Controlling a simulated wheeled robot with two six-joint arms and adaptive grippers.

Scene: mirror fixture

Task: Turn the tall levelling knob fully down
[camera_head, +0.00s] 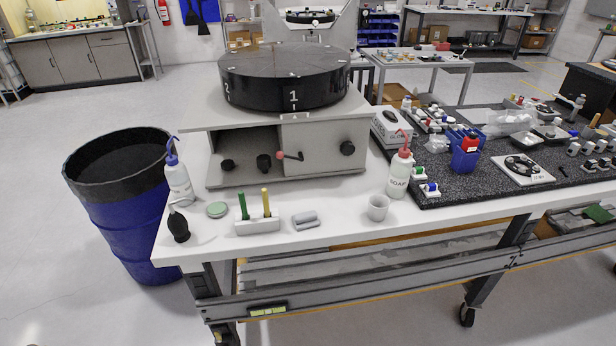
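The grey fixture box (325,150) stands on the white bench with a black numbered drum (285,88) on top; "1" faces me. Its front carries a left black knob (227,165), a middle black knob (264,162), a red-handled crank (288,156) and a right black knob (347,148). I cannot tell which part, if any, is the tall levelling knob. Neither of my grippers is in view.
A crowded dark speckled slab (450,192) lies right. A blue bin (130,225) stands left.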

